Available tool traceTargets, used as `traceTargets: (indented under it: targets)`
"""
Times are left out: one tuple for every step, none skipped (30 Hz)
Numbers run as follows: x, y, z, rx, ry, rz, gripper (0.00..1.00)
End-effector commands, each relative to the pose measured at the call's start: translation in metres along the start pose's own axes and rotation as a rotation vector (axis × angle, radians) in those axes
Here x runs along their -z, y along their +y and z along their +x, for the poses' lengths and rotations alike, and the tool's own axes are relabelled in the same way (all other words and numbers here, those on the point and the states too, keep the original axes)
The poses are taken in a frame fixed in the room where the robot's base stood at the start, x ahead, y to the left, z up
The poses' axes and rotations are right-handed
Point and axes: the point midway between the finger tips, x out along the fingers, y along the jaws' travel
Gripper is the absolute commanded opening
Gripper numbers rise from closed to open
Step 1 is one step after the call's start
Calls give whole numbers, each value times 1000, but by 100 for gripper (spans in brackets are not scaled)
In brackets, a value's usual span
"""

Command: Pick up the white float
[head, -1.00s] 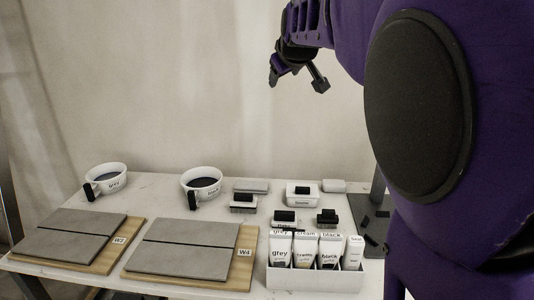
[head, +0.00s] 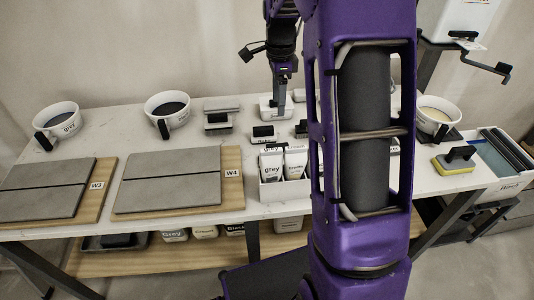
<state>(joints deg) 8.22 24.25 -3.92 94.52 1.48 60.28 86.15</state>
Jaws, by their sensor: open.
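Several small tools with dark handles stand on the table behind the tube box. A white block (head: 267,112) is at the back, directly under my gripper; its label is too small to read. A white-based tool with a black handle (head: 264,138) stands in front of it, and a pale-based one (head: 218,127) to its left. I cannot tell for certain which is the white float. My gripper (head: 281,100) points down at the white block, open; its fingertips overlap the block in the picture, and contact cannot be told.
The white tube box (head: 270,193) stands in front, partly hidden by my arm. Tile boards lie at left (head: 230,190), with two labelled bowls (head: 168,108) behind. At right are another bowl (head: 438,118), a yellow-based sponge tool (head: 455,163) and a water tub (head: 500,190).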

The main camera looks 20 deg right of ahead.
Motion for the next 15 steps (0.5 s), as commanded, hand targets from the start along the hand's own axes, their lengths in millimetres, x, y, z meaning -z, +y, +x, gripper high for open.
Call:
traceTargets:
  targets:
    - [3, 2, 3, -12, -4, 28, 65]
    - [3, 3, 6, -17, -5, 39, 65]
    - [4, 4, 10, -21, -7, 49, 65]
    - [3, 5, 14, -24, -7, 52, 65]
    - [3, 5, 19, -24, -7, 53, 65]
    - [3, 5, 26, -24, -8, 53, 65]
    - [3, 5, 33, -25, -8, 52, 65]
    - [3, 5, 40, -24, -7, 52, 65]
    - [3, 6, 49, -25, -7, 52, 65]
    - [3, 5, 55, -24, -7, 52, 65]
    - [3, 6, 62, -24, -7, 52, 65]
    - [3, 6, 71, -24, -7, 51, 65]
    - [3, 6, 78, -24, -7, 50, 65]
    - [3, 6, 84, -23, -7, 50, 65]
    - [3, 6, 92, -23, -7, 51, 65]
